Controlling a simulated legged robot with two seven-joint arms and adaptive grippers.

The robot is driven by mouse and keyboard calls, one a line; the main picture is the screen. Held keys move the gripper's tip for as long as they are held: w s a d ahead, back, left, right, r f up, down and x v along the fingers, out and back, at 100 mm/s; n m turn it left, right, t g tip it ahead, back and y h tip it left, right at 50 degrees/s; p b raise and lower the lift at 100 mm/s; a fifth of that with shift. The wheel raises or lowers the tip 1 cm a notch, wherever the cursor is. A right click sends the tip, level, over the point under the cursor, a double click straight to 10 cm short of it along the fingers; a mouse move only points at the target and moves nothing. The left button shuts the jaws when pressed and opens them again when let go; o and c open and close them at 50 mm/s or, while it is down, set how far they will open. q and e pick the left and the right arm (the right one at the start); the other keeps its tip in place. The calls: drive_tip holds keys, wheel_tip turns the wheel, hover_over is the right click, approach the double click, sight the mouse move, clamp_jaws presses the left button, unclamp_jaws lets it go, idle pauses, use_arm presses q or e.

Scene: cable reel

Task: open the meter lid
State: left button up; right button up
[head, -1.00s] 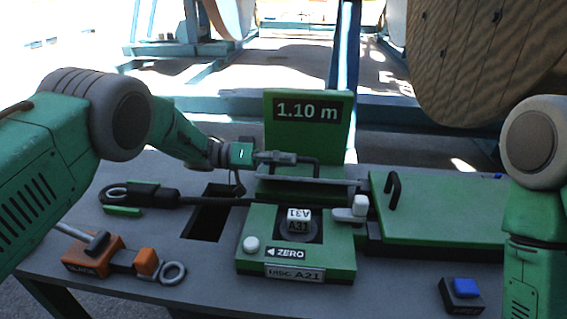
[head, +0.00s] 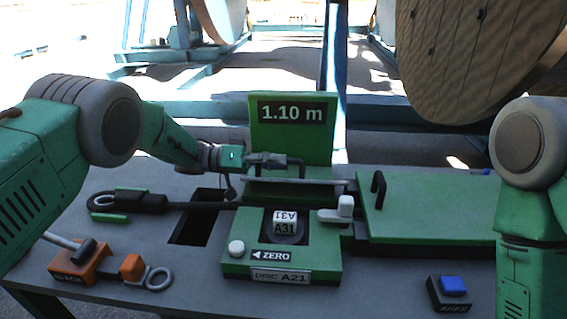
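The meter stands at the back middle of the bench, with a green upright panel (head: 318,145) whose black display (head: 292,112) reads "1.10 m". In front of the panel is a low green part with a grey front edge (head: 318,182) and a black hoop handle (head: 302,170); it looks like the meter lid, lying about flat. My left gripper (head: 268,160) is at this handle, its fingertips overlapping the handle's left side. It is too small to tell whether the fingers are closed on it. My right arm shows at the right edge, but its gripper is out of frame.
A green cover (head: 430,215) with a black handle (head: 378,190) lies to the right. In front stands a green block (head: 327,262) with a white knob, labelled "ZERO". An orange tool (head: 85,262) lies front left, a blue button (head: 453,286) front right. A dark opening (head: 192,230) is left of the block.

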use_arm(q)
drive_tip(key=a, duration=1)
drive_tip(key=shift+a, duration=0.4)
drive_tip(key=shift+w+a+f, duration=0.1)
drive_tip(key=shift+a, duration=0.05)
